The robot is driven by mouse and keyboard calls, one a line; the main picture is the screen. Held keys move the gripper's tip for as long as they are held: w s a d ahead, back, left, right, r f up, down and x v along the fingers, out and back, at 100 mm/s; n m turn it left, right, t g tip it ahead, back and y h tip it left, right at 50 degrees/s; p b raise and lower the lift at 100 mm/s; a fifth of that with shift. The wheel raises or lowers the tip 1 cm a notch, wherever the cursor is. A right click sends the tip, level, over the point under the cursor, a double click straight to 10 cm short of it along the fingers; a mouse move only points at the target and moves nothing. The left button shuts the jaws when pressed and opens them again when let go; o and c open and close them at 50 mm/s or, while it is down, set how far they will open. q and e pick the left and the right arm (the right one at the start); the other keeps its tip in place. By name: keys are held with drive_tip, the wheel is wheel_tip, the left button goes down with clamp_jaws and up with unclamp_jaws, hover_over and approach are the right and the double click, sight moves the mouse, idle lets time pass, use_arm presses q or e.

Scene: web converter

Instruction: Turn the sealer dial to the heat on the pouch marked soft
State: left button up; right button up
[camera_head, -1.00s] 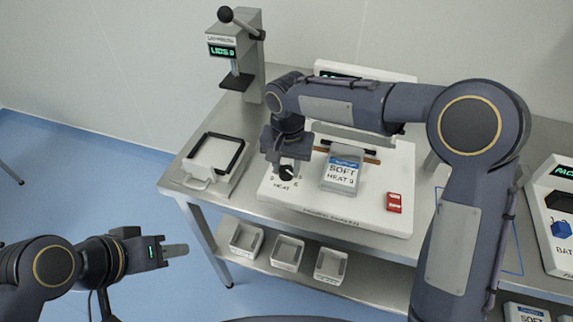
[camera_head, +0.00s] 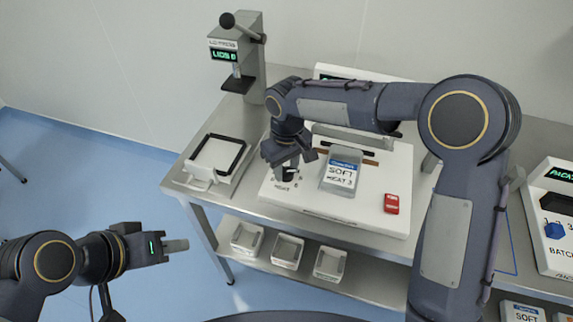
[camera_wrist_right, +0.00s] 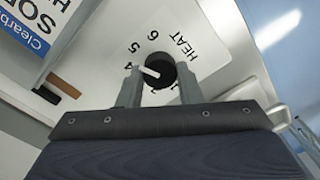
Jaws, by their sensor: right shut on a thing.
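The sealer's black heat dial (camera_wrist_right: 157,72) sits between the two fingers of my right gripper (camera_wrist_right: 159,82), which is shut on it. Its white pointer points left, towards the 4 side, partly near a finger. The numbers 4, 5, 6 and the word HEAT show around it; others are hidden. In the head view, my right gripper (camera_head: 287,170) is over the front left of the white sealer (camera_head: 350,208). The SOFT pouch (camera_head: 342,173) lies on the sealer; its small print looks like HEAT 3. My left gripper (camera_head: 176,246) is away at lower left, its opening unclear.
A lever press (camera_head: 240,55) with a green display stands behind left. A black-framed white tray (camera_head: 215,155) is left of the sealer. White bins (camera_head: 287,252) are on the shelf below. A batch device (camera_head: 557,230) stands right.

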sight(286, 171)
drive_tip(key=n+p, duration=0.1)
drive_tip(key=n, duration=0.6)
drive_tip(key=shift+r, duration=0.1)
drive_tip(key=n+p, duration=0.1)
drive_tip(key=n, duration=0.5)
drive_tip(key=shift+a+p, duration=0.1)
drive_tip(key=shift+p, duration=0.25)
drive_tip(key=shift+n, duration=0.4)
drive_tip(key=o, duration=1)
wheel_tip(286, 171, up, 7)
drive_tip(key=shift+f+b, duration=0.1)
drive_tip(key=shift+b, duration=0.25)
drive_tip(key=shift+r, duration=0.45)
